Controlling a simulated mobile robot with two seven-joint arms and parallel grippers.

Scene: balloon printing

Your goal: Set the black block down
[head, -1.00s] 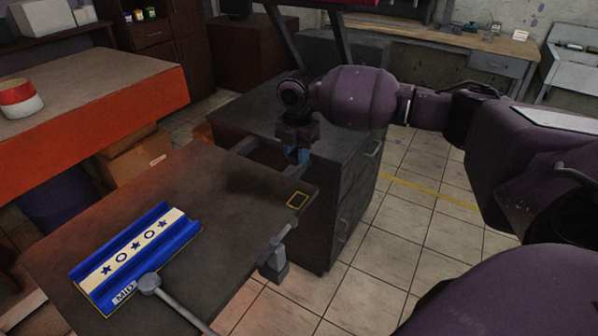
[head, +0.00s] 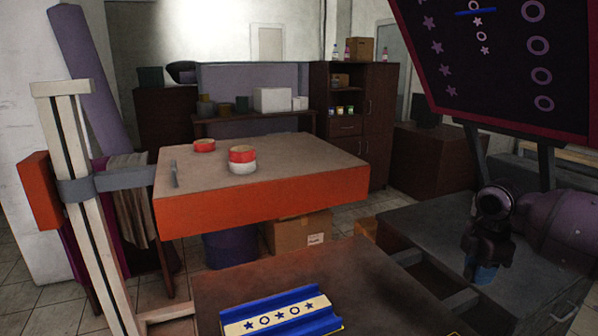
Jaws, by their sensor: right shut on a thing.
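My right gripper (head: 482,280) hangs on the right, over the dark surface near the worktable's right edge. It points down and its fingers look shut. Blue shows at its fingertips. The black block is hard to make out between the fingers against the dark surface. The dark worktable (head: 230,278) has a blue tray (head: 236,313) at the bottom of the view. A cream strip (head: 270,318) with blue stars and rings lies in the tray. My left gripper is not in view.
A grey cabinet top (head: 415,225) lies behind my right gripper.

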